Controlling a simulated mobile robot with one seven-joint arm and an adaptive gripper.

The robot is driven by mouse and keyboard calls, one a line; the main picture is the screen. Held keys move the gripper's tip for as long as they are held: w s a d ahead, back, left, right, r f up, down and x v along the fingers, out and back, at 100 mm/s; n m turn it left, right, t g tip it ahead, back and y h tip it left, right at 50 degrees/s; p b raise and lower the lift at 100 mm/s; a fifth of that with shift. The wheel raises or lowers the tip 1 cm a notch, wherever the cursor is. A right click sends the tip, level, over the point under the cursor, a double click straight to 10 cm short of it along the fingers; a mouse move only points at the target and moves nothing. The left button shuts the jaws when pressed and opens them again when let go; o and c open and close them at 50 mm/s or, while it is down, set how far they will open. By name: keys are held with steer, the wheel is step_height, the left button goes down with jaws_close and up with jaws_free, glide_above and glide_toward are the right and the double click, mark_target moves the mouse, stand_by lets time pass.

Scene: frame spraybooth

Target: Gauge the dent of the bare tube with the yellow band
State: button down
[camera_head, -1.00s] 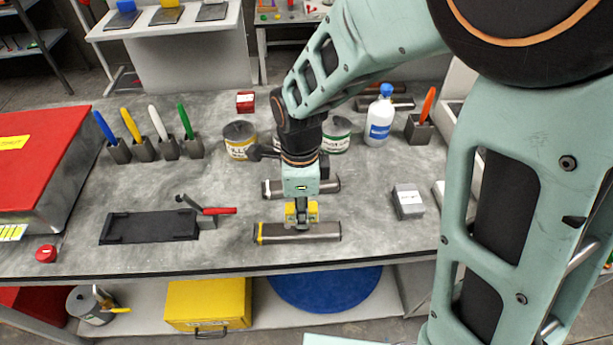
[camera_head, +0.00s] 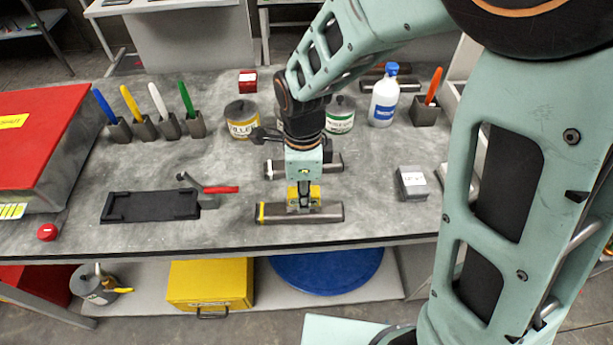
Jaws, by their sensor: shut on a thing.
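The bare tube with the yellow band (camera_head: 331,213) lies across the bench near its front edge, its band at the left end. My gripper (camera_head: 303,203) points straight down over the tube's middle. It is shut on a small yellow block (camera_head: 315,192), probably the gauge, which sits at the top of the tube and seems to touch it. My gripper and the block hide part of the tube's upper side, so I cannot see the dent. A second tube (camera_head: 331,168) with a pale band lies behind, partly hidden by my gripper.
A black tray (camera_head: 150,218) and a red-handled tool (camera_head: 220,189) lie left. Behind stand tins (camera_head: 241,128), a white-blue bottle (camera_head: 383,105) and coloured markers in holders (camera_head: 170,127). A grey block (camera_head: 411,184) is at right. A red case (camera_head: 40,135) fills the left end.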

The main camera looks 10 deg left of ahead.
steer(key=shift+f+b, duration=0.55)
steer(key=shift+f, duration=0.05)
steer(key=c, duration=1.6)
jaws_free()
